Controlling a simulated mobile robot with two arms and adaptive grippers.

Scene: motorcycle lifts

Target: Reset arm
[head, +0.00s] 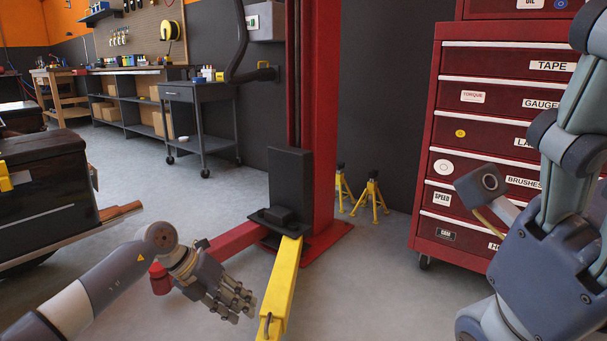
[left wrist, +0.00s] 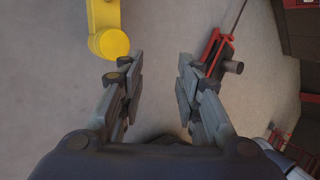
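My left gripper (head: 236,303) is low in the head view, in front of the red lift arm and left of the yellow lift arm (head: 281,285). In the left wrist view its two fingers (left wrist: 153,80) stand wide apart with only grey floor between them, so it is open and empty. A yellow round-ended part (left wrist: 108,42) lies beyond the left finger in that view. My right arm (head: 560,250) is folded up at the right edge of the head view. Its gripper fingers do not show.
A red lift post (head: 321,120) with a red lower arm (head: 236,241) stands close ahead. A red tool cabinet (head: 476,122) is at the right. Yellow jack stands (head: 371,198) and a grey cart (head: 199,95) stand farther back. Open floor lies left of the post.

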